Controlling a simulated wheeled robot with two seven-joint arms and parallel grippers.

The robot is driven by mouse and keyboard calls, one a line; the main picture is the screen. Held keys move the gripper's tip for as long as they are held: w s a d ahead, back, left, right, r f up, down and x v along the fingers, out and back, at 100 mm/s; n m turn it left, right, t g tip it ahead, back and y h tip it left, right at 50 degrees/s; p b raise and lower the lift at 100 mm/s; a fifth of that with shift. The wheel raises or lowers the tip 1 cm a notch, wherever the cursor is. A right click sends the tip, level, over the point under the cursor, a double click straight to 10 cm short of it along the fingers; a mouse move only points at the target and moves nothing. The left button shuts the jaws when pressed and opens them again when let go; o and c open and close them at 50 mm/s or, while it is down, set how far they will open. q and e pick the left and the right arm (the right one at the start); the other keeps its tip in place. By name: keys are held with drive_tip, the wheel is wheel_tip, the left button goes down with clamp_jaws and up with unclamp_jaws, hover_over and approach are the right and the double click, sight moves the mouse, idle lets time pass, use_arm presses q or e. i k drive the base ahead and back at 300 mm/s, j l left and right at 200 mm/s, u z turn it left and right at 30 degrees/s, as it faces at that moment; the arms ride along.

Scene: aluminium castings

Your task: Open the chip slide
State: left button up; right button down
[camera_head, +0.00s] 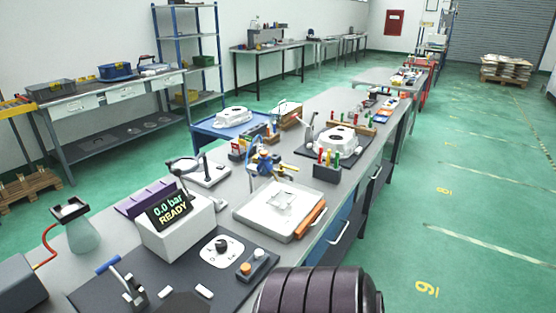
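I cannot tell for certain which part is the chip slide. Candidates on and under the near bench are a shallow white tray (262,222) with a clear square piece on it and an orange bar (311,220) at its right edge, and the blue drawer front (345,222) with a pale bar handle (340,240) below the bench top. The drawer front appears closed. Neither of my grippers shows in the view. A dark ribbed cylinder at the bottom edge hides part of the bench's front.
A display box (178,228) reads "0.0 bar READY". Near it are a knob panel (222,249), a blue-handled lever (122,280) and a greenish cone vessel (82,236). White castings (337,139) (233,116) stand farther back. The green floor (465,235) at right is clear.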

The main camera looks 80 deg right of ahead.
sight(307, 224)
drive_tip(key=k+l+z, duration=0.1)
drive_tip(key=z, duration=2.5)
